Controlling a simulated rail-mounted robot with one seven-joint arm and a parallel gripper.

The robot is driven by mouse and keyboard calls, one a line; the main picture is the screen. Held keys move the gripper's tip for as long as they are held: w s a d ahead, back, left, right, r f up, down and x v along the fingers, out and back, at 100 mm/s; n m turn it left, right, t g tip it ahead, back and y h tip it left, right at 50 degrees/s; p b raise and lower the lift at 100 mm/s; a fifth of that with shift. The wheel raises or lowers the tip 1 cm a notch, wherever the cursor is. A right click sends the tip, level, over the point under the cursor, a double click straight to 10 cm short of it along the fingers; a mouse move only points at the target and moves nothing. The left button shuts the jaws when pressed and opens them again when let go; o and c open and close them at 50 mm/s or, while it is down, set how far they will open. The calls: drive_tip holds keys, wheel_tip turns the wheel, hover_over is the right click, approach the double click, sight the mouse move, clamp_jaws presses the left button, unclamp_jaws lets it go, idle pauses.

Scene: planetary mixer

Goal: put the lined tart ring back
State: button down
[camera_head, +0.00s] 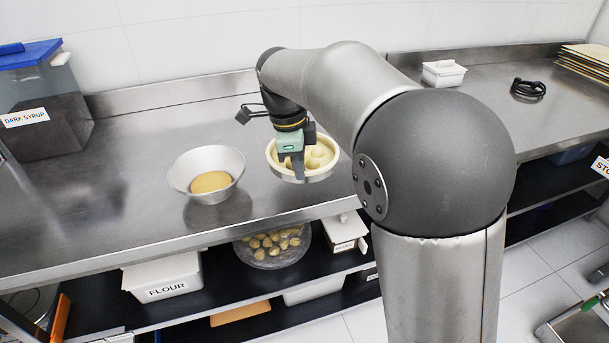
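The lined tart ring (326,172) is a shallow metal ring with pale pastry inside and several rounded pale lumps in it. It appears near the front of the steel counter, right of a metal bowl. My gripper (299,170) points down at the ring's near left side, with a dark finger overlapping the rim and the inside. The finger gap is hidden from this angle, so I cannot tell whether it grips the rim. I also cannot tell whether the ring rests on the counter or is slightly raised.
The metal bowl (207,168) holds a tan mass. A dark syrup bin (45,100) stands at the left. A white lidded box (443,73) and black coil (528,89) are at the back right.

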drive_tip(key=w+f, duration=0.4)
drive_tip(key=w, duration=0.1)
drive_tip(key=w+f+p, duration=0.1)
drive_tip(key=w+f, duration=0.1)
drive_tip(key=shift+w+a, duration=0.1)
drive_tip(key=shift+w, duration=0.1)
drive_tip(key=shift+w+f, duration=0.55)
drive_tip(key=shift+f, duration=1.65)
drive_tip(key=shift+f, duration=0.2)
drive_tip(key=c, duration=1.7)
unclamp_jaws()
drive_tip(key=shift+r, duration=0.1)
